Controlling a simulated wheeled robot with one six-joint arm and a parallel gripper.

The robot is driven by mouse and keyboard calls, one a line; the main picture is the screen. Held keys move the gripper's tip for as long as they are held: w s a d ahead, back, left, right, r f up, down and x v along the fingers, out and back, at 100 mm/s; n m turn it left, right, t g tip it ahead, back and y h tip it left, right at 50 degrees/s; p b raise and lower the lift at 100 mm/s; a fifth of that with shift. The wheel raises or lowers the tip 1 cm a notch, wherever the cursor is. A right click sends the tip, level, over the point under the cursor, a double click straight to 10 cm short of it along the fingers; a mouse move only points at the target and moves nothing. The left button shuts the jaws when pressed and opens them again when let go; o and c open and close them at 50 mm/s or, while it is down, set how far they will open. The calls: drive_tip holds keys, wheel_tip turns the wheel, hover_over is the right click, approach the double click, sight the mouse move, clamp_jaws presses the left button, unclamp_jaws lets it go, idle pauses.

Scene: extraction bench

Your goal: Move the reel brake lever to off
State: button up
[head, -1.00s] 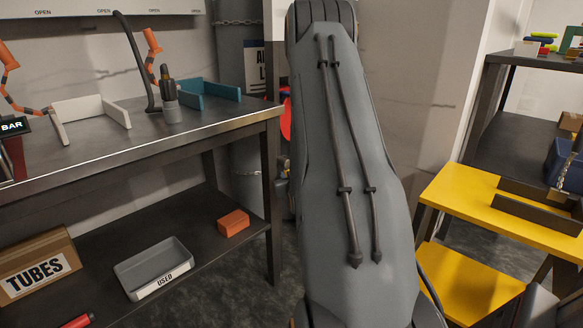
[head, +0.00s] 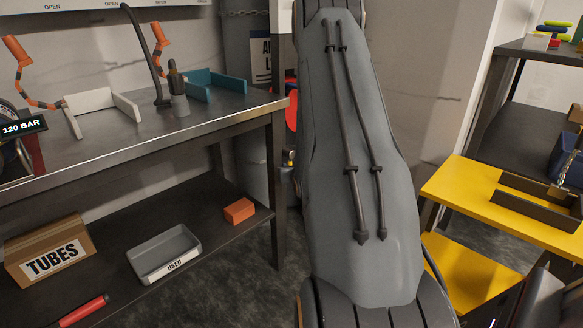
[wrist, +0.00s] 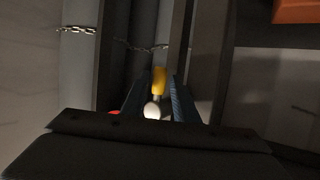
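In the wrist view, my gripper (wrist: 158,98) is open, with one dark blue finger on each side. A short yellow piece (wrist: 160,80) and a pale round knob (wrist: 152,111) show in the gap between the fingers. They look like the reel brake lever, but the view is dark and its setting cannot be read. I cannot tell whether either finger touches it. In the head view my arm hides the gripper. A red rounded part (head: 291,108), perhaps the reel, and a small brass-coloured fitting (head: 290,160) show just left of my arm.
A dark workbench (head: 130,140) with a lower shelf stands at left. The shelf holds a TUBES box (head: 52,252), a grey USED tray (head: 165,250) and an orange block (head: 239,211). A yellow stand (head: 460,190) is at right. Chains (wrist: 77,30) hang near my gripper.

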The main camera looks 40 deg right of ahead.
drive_tip(key=shift+r, duration=0.1)
drive_tip(key=p+v, duration=0.1)
drive_tip(key=v, duration=0.6)
drive_tip(key=shift+s+a+p, duration=0.2)
drive_tip(key=shift+s+p, duration=0.2)
